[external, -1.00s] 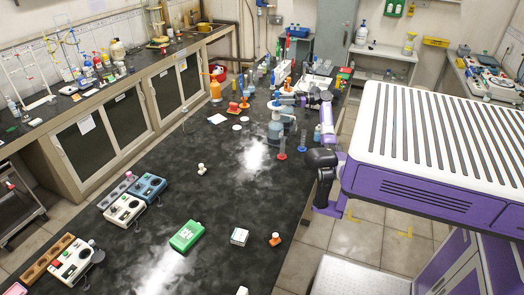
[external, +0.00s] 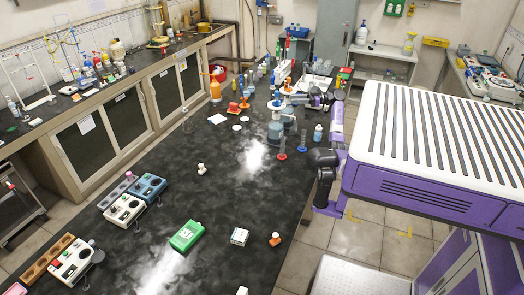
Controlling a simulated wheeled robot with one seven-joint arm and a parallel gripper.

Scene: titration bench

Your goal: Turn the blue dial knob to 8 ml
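The blue dial knob appears to be the small blue part (external: 277,104) on top of a dispenser bottle (external: 275,132) on the dark bench. It is too small to read its scale or setting. A second dispenser-like bottle with a blue and orange top (external: 287,90) stands just behind it. My arm reaches up from the right and bends left over the bench. My gripper (external: 303,99) is at that end, to the right of the dispenser tops. Its fingers are too small to make out, and I cannot tell whether it touches anything.
A small blue-capped bottle (external: 318,132) and two cylinders on red (external: 282,156) and blue (external: 302,149) bases stand close to my arm. Several bottles crowd the bench behind. A green box (external: 187,236) and instruments (external: 124,209) lie nearer the camera. The mid-bench is largely clear.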

